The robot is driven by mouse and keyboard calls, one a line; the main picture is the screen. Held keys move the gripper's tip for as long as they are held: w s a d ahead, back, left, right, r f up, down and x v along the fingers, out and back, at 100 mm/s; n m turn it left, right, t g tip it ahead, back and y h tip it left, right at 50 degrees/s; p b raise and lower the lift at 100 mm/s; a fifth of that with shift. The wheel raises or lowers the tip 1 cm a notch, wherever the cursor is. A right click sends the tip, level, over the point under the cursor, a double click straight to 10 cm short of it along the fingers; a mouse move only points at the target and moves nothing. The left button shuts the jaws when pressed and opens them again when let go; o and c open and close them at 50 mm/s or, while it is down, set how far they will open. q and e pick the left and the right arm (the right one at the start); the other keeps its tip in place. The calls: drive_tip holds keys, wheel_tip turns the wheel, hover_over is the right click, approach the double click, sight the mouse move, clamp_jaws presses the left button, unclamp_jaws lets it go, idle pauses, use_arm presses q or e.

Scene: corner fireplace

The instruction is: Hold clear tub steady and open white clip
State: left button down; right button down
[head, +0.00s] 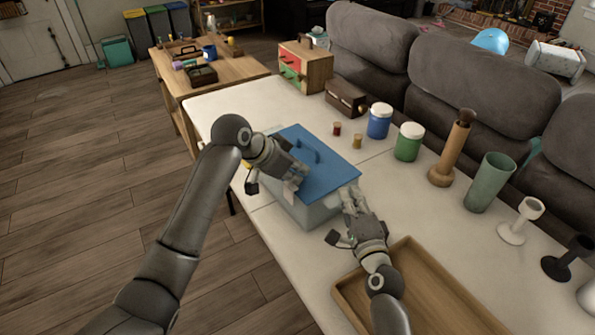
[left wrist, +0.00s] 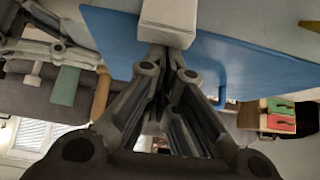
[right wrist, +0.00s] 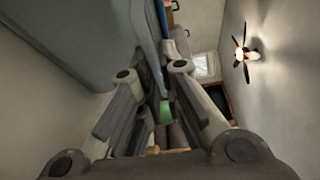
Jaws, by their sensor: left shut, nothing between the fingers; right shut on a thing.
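The clear tub (head: 310,214) stands on the white table with a blue lid (head: 312,148) on it, which has a raised handle. The white clip (head: 291,192) is on the tub's near side at the lid edge. In the left wrist view the clip (left wrist: 168,22) is a pale block right at my fingertips. My left gripper (head: 296,175) is shut and empty, with its tips against or very close to the clip; I cannot tell which. My right gripper (head: 350,192) is shut on the tub at its right end. The tub's wall (right wrist: 80,45) fills the upper left of the right wrist view.
A wooden tray (head: 420,292) lies right of the tub, close to my right arm. Behind the tub stand small jars, a blue jar (head: 379,122), a green jar (head: 408,142) and several cups. A grey sofa (head: 465,80) borders the table's far side.

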use_arm(q)
drive_tip(key=shift+s+a+h, duration=0.15)
drive_tip(key=shift+a+h, duration=0.15)
drive_tip(key=shift+s+a+t+h, duration=0.4)
drive_tip(key=shift+a+t+h, duration=0.15)
drive_tip(key=shift+t+h, duration=0.15)
drive_tip(key=a+t+h, duration=0.1)
drive_tip(key=s+a+h, duration=0.1)
drive_tip(key=h, duration=0.1)
drive_tip(key=shift+s+t, duration=0.15)
drive_tip(key=shift+t, duration=0.25)
drive_tip(key=shift+d, duration=0.15)
drive_tip(key=shift+w+d+f, duration=0.2)
drive_tip(key=shift+w+d, duration=0.2)
drive_tip(key=shift+d, duration=0.1)
